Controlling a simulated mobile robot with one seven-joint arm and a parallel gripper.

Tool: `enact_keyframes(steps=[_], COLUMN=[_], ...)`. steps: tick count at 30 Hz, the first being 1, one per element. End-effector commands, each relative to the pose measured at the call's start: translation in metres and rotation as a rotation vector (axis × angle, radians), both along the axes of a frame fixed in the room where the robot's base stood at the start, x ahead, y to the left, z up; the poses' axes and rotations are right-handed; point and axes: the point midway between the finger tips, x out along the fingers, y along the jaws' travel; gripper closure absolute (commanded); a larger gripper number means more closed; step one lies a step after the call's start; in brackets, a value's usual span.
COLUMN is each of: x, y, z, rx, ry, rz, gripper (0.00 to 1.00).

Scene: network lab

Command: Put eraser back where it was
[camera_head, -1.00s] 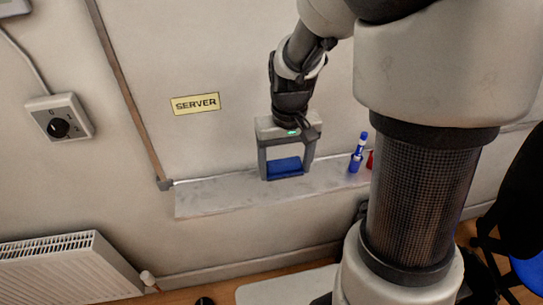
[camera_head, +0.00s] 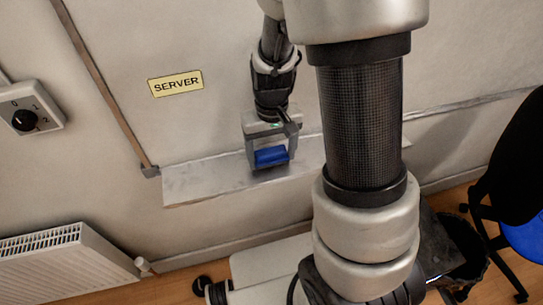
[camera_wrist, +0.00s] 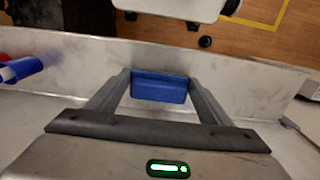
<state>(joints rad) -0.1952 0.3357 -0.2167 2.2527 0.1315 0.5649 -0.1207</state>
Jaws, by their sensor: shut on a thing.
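The blue eraser (camera_head: 271,156) is between the fingers of my gripper (camera_head: 270,160), over the grey wall ledge (camera_head: 205,180). My gripper is shut on it. In the wrist view the eraser (camera_wrist: 159,87) spans the gap between both fingertips, with the ledge (camera_wrist: 230,75) beneath and around it. I cannot tell whether the eraser touches the ledge or hangs just above it.
A blue marker (camera_wrist: 22,68) and a red one (camera_wrist: 5,58) are on the ledge at the wrist view's left. A yellow SERVER label (camera_head: 175,84) is on the wall. A radiator (camera_head: 65,262) stands below left, and a chair (camera_head: 520,190) at right. The ledge's left part is bare.

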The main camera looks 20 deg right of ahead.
Motion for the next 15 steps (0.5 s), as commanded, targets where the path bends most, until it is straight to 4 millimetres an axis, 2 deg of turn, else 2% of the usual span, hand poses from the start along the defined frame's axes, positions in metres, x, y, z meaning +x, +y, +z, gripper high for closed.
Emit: enact_keyframes(steps=[2,12,13,15], x=[-0.0004,0.0003,0.0004,0.0003], y=[-0.0002,-0.0001,0.0,0.0], z=[-0.0096,-0.0134,-0.0122,-0.0116], rx=[0.0,0.0,0.0,0.0], ry=[0.002,-0.001,-0.001,-0.001], rz=[-0.001,0.0,0.0,0.0], gripper=[0.45,0.45,0.24,0.12])
